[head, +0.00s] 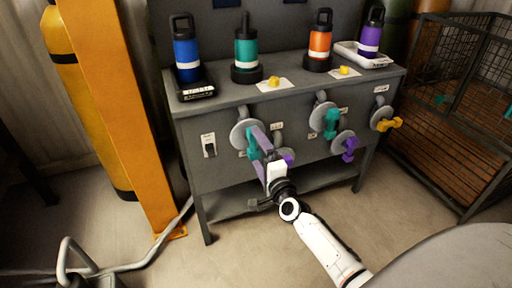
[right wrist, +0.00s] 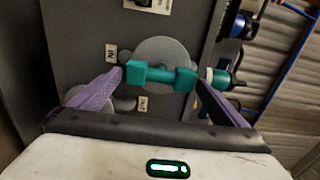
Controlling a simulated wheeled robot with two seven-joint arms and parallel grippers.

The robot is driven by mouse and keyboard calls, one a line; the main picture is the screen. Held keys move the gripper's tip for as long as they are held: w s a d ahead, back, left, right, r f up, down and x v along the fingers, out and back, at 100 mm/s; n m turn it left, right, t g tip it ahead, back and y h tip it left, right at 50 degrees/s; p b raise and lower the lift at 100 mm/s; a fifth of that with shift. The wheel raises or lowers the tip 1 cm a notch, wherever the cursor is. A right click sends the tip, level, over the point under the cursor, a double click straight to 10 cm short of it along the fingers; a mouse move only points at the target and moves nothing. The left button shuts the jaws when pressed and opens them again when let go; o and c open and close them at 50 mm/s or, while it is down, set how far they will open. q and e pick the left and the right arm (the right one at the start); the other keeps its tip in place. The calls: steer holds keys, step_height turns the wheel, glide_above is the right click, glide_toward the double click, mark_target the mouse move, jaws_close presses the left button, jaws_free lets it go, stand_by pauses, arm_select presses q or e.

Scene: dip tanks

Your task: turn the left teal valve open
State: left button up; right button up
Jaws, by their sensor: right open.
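The left teal valve (head: 252,147) is on the front panel of the grey bench, in front of a round grey disc. Its bar handle also shows in the right wrist view (right wrist: 150,74), lying across the picture. My right gripper (head: 256,148) is at this valve with its purple fingers open. In the right wrist view the fingers (right wrist: 160,80) stand on either side of the handle, near its two ends; I cannot tell whether they touch it. My left gripper is not in view.
A second teal valve (head: 331,122), a purple valve (head: 349,150) and a yellow valve (head: 388,124) sit to the right. Another purple piece (head: 288,157) is partly behind my gripper. Bottles stand on the grey bench (head: 222,100). An orange post (head: 128,110) stands left, a cage (head: 460,110) right.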

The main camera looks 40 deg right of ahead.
steer(key=v, duration=0.8)
steer(key=shift+p, duration=0.45)
steer(key=shift+a, duration=0.1)
steer(key=s+a+f+n+g+y+p, duration=0.3)
steer(key=s+a+f+n+g+p, duration=0.1)
steer(key=s+a+n, duration=0.7)
steer(key=s+a+f+n+g+y+p, duration=0.3)
steer(key=s+a+n+g+p, duration=0.1)
steer(key=s+a+n, duration=0.6)
steer(key=shift+s+a+f+n+g+y, duration=0.3)
steer(key=shift+s+a+f+n+g, duration=0.15)
steer(key=shift+s+n, duration=0.6)
steer(key=shift+s+d, duration=0.1)
steer(key=shift+s, duration=0.05)
